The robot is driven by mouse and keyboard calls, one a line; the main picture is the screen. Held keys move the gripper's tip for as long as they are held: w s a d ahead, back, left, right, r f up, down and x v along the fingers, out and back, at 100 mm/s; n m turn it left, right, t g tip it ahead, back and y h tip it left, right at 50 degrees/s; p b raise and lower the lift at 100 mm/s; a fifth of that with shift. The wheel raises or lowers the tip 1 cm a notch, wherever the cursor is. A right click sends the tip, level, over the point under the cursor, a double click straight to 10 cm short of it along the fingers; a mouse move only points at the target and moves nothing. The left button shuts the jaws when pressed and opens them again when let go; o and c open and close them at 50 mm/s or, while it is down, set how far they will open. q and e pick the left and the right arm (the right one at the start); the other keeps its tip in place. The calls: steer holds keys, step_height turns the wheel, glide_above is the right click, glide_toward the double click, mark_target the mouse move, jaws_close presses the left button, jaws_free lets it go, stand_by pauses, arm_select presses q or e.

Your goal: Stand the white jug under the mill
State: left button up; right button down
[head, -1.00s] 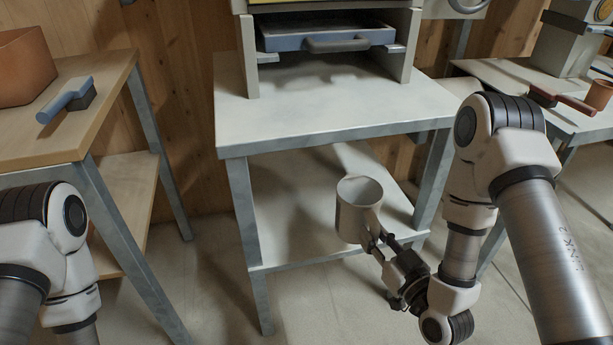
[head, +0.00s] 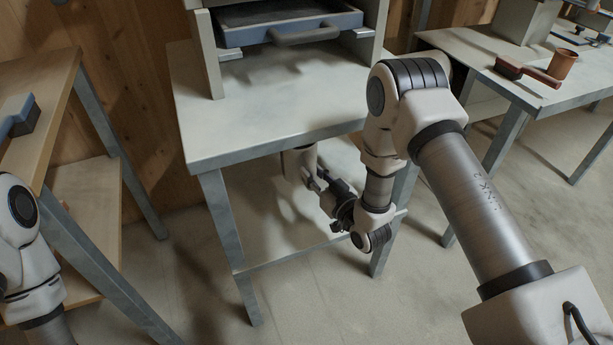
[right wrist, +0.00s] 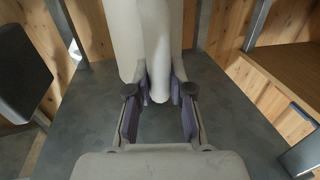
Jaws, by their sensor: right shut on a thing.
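The white jug (head: 297,162) is mostly hidden in the head view by the edge of the middle table's top. It hangs in or behind the space between the top and the lower shelf. My right gripper (head: 309,178) is shut on its handle. In the right wrist view the jug's pale body (right wrist: 126,38) is at the top, and its handle (right wrist: 159,75) lies between the fingers of my right gripper (right wrist: 160,92). I cannot tell whether the jug touches the shelf. A grey machine with a blue drawer (head: 285,28) stands on this table; I cannot tell if it is the mill.
The middle tabletop (head: 270,120) is bare at the front, its edge close above my right gripper. Its lower shelf (head: 262,235) looks clear. A wooden table (head: 45,95) stands left. The right table (head: 480,70) bears a red-brown tool (head: 530,72) and a terracotta cup (head: 562,64).

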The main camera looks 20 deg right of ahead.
steer(key=shift+w+a+f+b, duration=0.1)
steer(key=shift+w+f+b, duration=0.75)
steer(key=shift+f, duration=0.3)
steer(key=shift+w+f+b, duration=0.6)
steer(key=shift+w+f, duration=0.35)
steer(key=shift+f, duration=0.2)
steer(key=shift+s, duration=0.1)
